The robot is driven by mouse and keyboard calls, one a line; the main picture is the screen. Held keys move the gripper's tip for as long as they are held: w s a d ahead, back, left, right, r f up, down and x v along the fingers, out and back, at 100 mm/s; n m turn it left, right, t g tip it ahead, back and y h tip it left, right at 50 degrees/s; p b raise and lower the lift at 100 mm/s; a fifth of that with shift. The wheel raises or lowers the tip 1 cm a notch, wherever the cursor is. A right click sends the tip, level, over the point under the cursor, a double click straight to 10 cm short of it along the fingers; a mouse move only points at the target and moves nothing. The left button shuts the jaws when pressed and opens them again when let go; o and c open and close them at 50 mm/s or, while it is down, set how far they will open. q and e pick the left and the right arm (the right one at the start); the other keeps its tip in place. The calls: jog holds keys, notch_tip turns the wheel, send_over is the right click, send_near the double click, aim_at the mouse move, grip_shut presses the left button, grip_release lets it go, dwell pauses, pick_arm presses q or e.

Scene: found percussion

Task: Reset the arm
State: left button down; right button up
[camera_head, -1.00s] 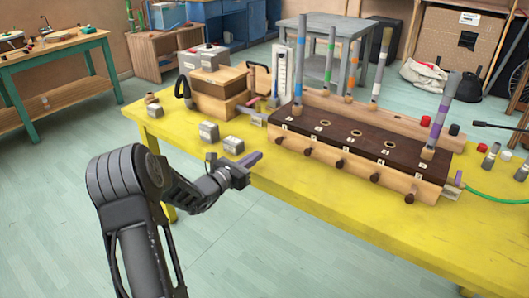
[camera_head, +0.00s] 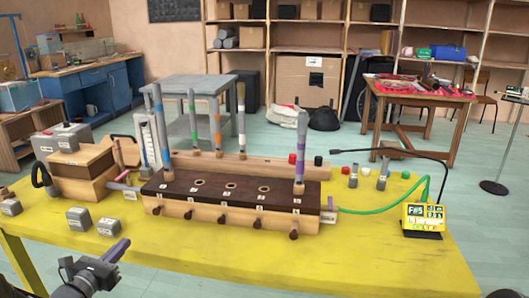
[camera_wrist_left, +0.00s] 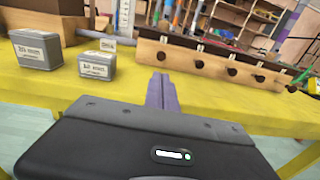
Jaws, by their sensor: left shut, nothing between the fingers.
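My left gripper (camera_head: 116,251) is at the lower left of the head view, by the front edge of the yellow table. Its purple fingers are shut with nothing between them. In the left wrist view the closed fingers (camera_wrist_left: 161,92) point toward the front of a wooden instrument base. The base (camera_head: 236,205) has a dark top with a row of holes and pegs along its front. Several banded tubes stand on or behind it, one with a purple band (camera_head: 301,150) at its right end. My right gripper is not in view.
Grey labelled blocks (camera_head: 108,226) stand on the table's left, near wooden boxes (camera_head: 80,172). A yellow display device (camera_head: 423,218) with a green cable stands at the right. The yellow tabletop (camera_head: 300,262) is clear in front of the base.

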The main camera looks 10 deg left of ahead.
pick_arm(q)
jog(key=f+g, duration=0.1)
jog(key=f, duration=0.1)
jog(key=s+d+f+m+g, duration=0.1)
jog(key=f, duration=0.1)
jog(key=d+f+m, duration=0.1)
jog(key=f, duration=0.1)
jog(key=shift+s+f+g+h, duration=0.2)
jog(key=shift+g+h, duration=0.1)
jog(key=shift+g, duration=0.1)
jog(key=s+d+f+m+g+h+p, duration=0.1)
jog(key=s+d+f+m+g+p, duration=0.1)
jog(key=s+d+f+m+g, duration=0.65)
jog(key=s+d+f+m+g+h+p, duration=0.1)
jog(key=s+d+f+m+g, duration=0.3)
jog(key=s+d+f, duration=0.55)
jog(key=s+d+m+p, duration=0.4)
jog(key=d+m, duration=0.5)
jog(key=d, duration=0.2)
jog(key=s+d+m+g+p, duration=0.1)
jog(key=s+d+m+p, duration=0.2)
jog(key=d+m, duration=0.7)
jog(key=s+d, duration=0.1)
jog(key=d, duration=0.1)
jog(key=shift+d+r+h+p, duration=0.3)
jog(key=shift+r+p, duration=0.1)
jog(key=shift+g, duration=0.25)
jog(key=shift+a, duration=0.1)
